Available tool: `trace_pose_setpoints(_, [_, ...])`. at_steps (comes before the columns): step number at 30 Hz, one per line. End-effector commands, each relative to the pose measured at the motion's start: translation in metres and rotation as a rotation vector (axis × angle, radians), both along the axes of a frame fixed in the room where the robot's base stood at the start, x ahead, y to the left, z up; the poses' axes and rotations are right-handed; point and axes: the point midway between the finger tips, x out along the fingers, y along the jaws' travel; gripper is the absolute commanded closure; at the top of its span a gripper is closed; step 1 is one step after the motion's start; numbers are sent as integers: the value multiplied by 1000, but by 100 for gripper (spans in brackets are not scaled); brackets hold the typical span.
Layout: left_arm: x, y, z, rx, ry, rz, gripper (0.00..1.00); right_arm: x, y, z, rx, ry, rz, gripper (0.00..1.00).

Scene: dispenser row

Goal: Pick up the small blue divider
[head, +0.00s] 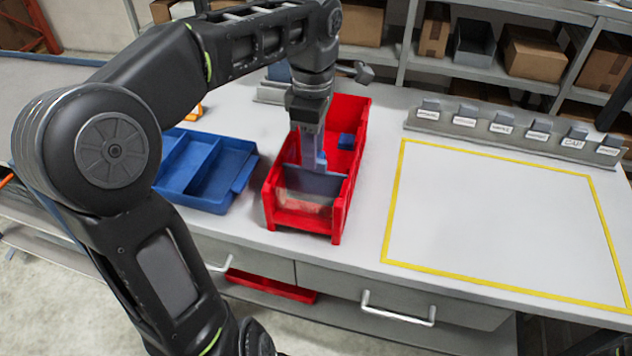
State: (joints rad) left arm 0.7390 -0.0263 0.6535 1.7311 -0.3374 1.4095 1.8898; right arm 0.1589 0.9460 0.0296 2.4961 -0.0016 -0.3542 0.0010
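A red bin (353,178) stands on the worktop with its low front end towards me. A grey-blue divider plate (312,182) stands crosswise in its front half. A small blue piece (346,141) lies further back in the bin, by the right wall. My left gripper (311,160) reaches straight down into the bin, its fingers right at the top of the divider plate. Fingers and plate look alike in colour, so I cannot tell whether the fingers are closed on it. My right gripper is out of the picture.
A blue compartment tray (243,178) sits left of the bin. A yellow-outlined area (490,220) on the right is empty. A grey rack with labelled slots (500,130) stands behind it. Shelves with cardboard boxes (533,54) line the back. A red tray (270,287) shows below the worktop.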

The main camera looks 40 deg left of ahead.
Motion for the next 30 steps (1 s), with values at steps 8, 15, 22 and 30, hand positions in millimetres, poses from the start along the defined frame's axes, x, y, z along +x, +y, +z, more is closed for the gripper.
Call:
trace_pose_setpoints(8, [-1,0,-24,0,2,1,62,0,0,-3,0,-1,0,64])
trace_pose_setpoints(15, [0,0,-26,0,0,0,62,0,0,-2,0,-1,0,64])
trace_pose_setpoints(22, [-2,-2,-37,-1,4,0,62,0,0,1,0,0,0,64])
trace_pose_setpoints(30, [-3,-4,-74,-1,3,0,62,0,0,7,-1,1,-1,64])
